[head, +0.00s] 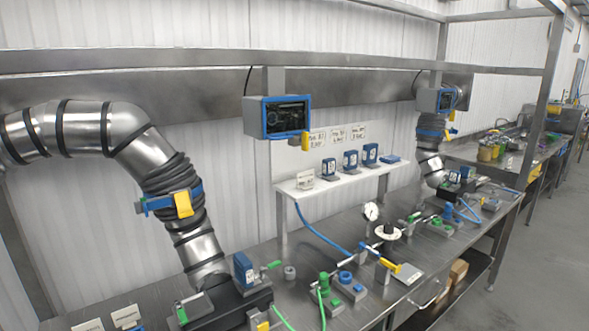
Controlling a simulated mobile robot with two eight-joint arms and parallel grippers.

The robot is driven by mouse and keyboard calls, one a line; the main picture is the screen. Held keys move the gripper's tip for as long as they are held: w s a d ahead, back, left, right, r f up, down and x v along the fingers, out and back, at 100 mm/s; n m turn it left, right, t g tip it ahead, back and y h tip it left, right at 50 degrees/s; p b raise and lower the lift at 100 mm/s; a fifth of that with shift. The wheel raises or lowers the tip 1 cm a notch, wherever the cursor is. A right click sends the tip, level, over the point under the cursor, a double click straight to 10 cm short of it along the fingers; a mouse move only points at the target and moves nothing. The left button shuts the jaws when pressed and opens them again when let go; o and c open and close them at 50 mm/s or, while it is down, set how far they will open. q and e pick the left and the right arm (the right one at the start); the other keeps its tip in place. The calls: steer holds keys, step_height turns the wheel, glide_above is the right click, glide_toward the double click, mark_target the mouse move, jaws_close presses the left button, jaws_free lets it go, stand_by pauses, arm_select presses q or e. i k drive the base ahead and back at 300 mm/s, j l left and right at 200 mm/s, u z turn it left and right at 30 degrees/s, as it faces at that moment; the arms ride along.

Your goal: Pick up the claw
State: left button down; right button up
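I see nothing in the head view that I can recognise as a claw, and no rice. Neither of my grippers can be made out in this view. A steel workbench (345,212) runs from the lower left to the back right, with many small fittings on it. A large silver duct (125,125) with black rings comes in from the left and bends down to a black block (235,303) on the bench. A blue and yellow clamp (172,203) sits around the duct.
A blue-framed screen (277,117) hangs above the bench. A white shelf (335,181) holds several blue devices. A round gauge (371,211), a black and white disc (387,232) and green valve fittings (324,285) stand on the bench. Open grey floor (545,250) lies at right.

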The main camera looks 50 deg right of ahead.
mark_target(351, 160)
steer(key=l+u, duration=0.1)
steer(key=l, duration=0.35)
steer(key=k+l+u, duration=0.15)
steer(key=l, duration=0.25)
steer(key=l+u, duration=0.1)
steer(key=l, duration=0.35)
steer(key=k+l+u, duration=0.15)
steer(key=l, duration=0.25)
steer(key=l+u, duration=0.1)
steer(key=l, duration=0.3)
steer(key=k+l, duration=0.15)
steer(key=l, duration=0.25)
steer(key=k+l, duration=0.1)
steer(key=l, duration=0.35)
steer(key=k+l, duration=0.15)
steer(key=l, duration=0.25)
steer(key=k+l, duration=0.1)
steer(key=l, duration=0.35)
steer(key=k+l, duration=0.15)
steer(key=l, duration=0.25)
